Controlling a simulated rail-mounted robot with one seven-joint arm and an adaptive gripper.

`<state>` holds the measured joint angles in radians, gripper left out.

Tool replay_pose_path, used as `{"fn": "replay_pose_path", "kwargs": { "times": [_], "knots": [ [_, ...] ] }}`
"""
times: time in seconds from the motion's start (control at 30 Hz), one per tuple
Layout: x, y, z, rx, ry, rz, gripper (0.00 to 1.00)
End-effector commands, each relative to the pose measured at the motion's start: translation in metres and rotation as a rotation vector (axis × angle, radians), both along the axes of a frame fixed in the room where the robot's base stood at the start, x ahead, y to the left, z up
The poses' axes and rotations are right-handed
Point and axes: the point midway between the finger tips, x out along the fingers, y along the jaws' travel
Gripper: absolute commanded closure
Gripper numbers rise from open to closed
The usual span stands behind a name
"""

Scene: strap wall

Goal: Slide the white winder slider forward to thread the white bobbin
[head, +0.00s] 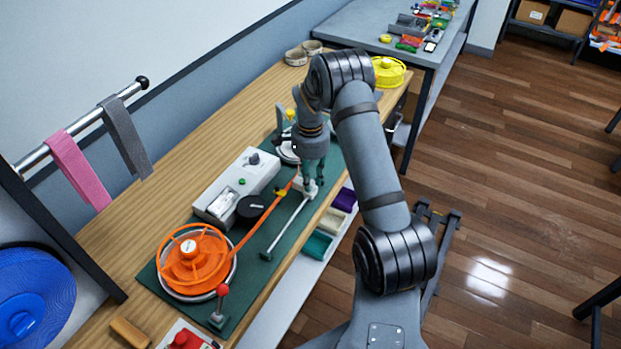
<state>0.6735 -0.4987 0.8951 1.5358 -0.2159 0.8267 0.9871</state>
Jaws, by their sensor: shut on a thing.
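My gripper (312,178) points down over the far part of the green mat. It is shut on the upper part of the white winder slider (309,192), which sits at the far end of a thin pale rail (288,226). The gripper fingers partly cover the slider. A white disc-like piece, likely the white bobbin (287,152), shows just behind and left of my gripper and is mostly hidden by it. An orange strap (252,227) runs from the orange reel (194,258) towards the slider, past a small orange-yellow piece (281,193).
A grey-white control box (237,186) and a black knob (251,208) stand left of the rail. A red-balled lever (220,303) stands near the orange reel. A yellow reel (388,70) is behind my arm.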

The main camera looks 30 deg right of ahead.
Motion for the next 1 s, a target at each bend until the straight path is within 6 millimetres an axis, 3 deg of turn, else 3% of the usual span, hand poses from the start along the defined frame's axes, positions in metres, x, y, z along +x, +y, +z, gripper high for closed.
{"fn": "replay_pose_path", "kwargs": {
  "times": [0.2,0.67,1.0],
  "knots": [
    [0.000,0.000,0.000,0.000,0.000,0.000,1.00],
    [0.001,-0.001,0.000,0.000,0.000,-0.001,1.00],
    [0.018,-0.027,0.000,-0.002,-0.002,0.000,1.00]
  ]
}}
